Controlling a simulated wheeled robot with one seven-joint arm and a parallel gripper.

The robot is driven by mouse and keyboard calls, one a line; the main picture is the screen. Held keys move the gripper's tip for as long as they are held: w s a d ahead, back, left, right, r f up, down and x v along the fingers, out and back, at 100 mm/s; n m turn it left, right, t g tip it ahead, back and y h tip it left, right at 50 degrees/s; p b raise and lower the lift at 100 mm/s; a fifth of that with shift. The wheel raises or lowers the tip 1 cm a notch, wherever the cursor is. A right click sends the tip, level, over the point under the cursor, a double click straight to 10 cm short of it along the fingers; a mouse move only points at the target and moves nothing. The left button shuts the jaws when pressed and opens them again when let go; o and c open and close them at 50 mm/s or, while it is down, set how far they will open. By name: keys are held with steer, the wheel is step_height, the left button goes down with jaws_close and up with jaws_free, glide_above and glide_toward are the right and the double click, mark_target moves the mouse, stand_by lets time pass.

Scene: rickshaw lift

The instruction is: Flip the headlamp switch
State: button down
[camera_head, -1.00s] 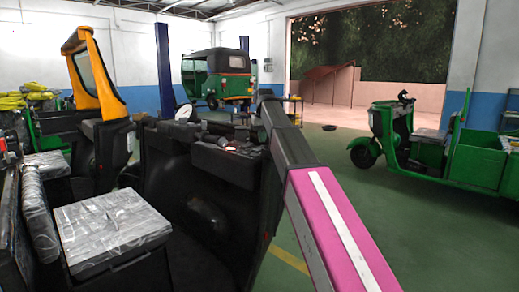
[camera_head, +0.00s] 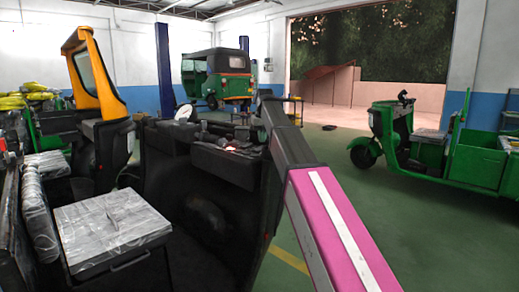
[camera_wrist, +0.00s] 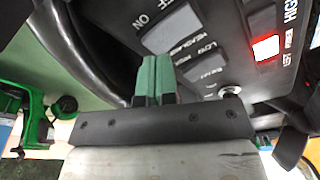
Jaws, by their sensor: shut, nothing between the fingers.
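In the wrist view, a dark control panel fills the upper right. A large grey rocker switch (camera_wrist: 172,28) sits on it, with ON and OFF lettering beside it and a small label along its lower edge that seems to read headlamp. My gripper (camera_wrist: 153,62) has green fingers, shut together and empty, pointing up at the panel. The fingertips appear just below the rocker's lower left part; whether they touch it I cannot tell. In the head view, the gripper and switch are not clear behind the dark dashboard (camera_head: 225,160).
Smaller grey switches (camera_wrist: 198,65) lie to the right of the fingers, with a lit red indicator (camera_wrist: 265,47) and a round silver knob (camera_wrist: 231,91) farther right. A plastic-wrapped seat (camera_head: 112,225) stands at left. A green three-wheeler (camera_head: 405,145) is at right, with open floor between.

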steer(key=shift+f, duration=1.2)
stand_by(0.9)
steer(key=shift+r, duration=3.55)
